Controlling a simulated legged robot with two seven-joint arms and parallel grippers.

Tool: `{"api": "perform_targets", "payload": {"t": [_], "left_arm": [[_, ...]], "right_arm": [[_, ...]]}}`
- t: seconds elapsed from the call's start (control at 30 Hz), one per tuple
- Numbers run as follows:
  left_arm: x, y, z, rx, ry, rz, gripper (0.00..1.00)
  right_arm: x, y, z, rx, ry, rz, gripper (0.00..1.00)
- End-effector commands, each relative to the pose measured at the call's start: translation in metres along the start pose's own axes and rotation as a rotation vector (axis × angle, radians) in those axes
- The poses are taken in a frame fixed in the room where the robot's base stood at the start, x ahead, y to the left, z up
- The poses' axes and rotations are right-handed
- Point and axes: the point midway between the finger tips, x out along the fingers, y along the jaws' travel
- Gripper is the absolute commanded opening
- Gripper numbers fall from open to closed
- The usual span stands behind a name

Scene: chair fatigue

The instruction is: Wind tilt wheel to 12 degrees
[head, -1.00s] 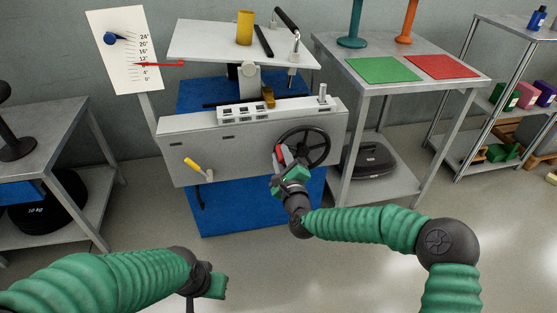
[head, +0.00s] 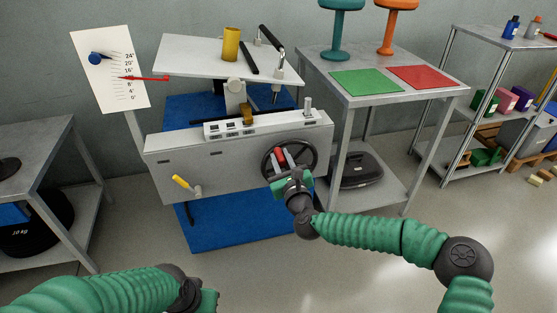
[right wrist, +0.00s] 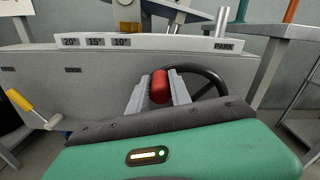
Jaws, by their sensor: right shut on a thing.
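The black tilt wheel (head: 313,150) is on the front of the grey test machine (head: 235,152). My right gripper (head: 284,164) is shut on the wheel's red handle (head: 281,155), left of and slightly above the hub. In the right wrist view, the red handle (right wrist: 160,87) stands between the two grey fingers, with the wheel rim (right wrist: 213,76) behind. The angle scale (head: 110,75) is at upper left. Its red pointer (head: 150,78) lies between the 16 and 8 marks, at about 12, covering that label. My left gripper (head: 208,300) is low in the head view; its fingers are not clear.
A tilting white plate (head: 205,58) carries a yellow cylinder (head: 231,44). A yellow-handled crank (head: 182,182) is on the machine's left front. A table with green (head: 365,82) and red mats stands right, shelves farther right, and another grey table (head: 30,150) left.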

Motion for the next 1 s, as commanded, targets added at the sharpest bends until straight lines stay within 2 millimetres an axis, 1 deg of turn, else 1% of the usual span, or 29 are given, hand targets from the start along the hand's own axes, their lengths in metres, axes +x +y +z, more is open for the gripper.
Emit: {"api": "perform_targets", "payload": {"t": [0.03,0.33,0.37,0.5,0.53,0.77,0.87,0.97,1.0], "left_arm": [[0.001,0.0,0.0,0.0,0.0,0.0,0.0],[0.001,0.0,0.0,0.0,0.0,0.0,0.0],[0.001,0.0,0.0,0.0,0.0,0.0,0.0],[0.001,0.0,0.0,0.0,0.0,0.0,0.0],[0.001,0.0,0.0,0.0,0.0,0.0,0.0],[0.0,0.0,0.0,0.0,0.0,0.0,0.0],[-0.002,0.0,0.0,0.0,0.0,0.0,0.0],[-0.008,0.0,-0.002,0.0,0.0,0.0,0.0],[-0.011,0.0,-0.003,0.0,0.0,0.0,0.0]], "right_arm": [[0.0,-0.003,-0.007,0.004,0.012,-0.004,0.0],[0.0,-0.002,-0.009,0.005,0.014,-0.004,0.0],[-0.001,-0.002,-0.009,0.004,0.015,-0.004,0.26],[-0.001,-0.002,-0.007,0.003,0.011,-0.003,0.44],[-0.001,-0.002,-0.006,0.003,0.01,-0.002,0.46],[-0.001,0.0,-0.003,0.001,0.005,-0.001,0.46],[-0.004,0.0,-0.002,0.001,0.005,0.0,0.46],[-0.016,-0.001,0.0,0.001,0.006,0.0,0.46],[-0.025,-0.002,0.0,0.001,0.007,0.001,0.46]]}}
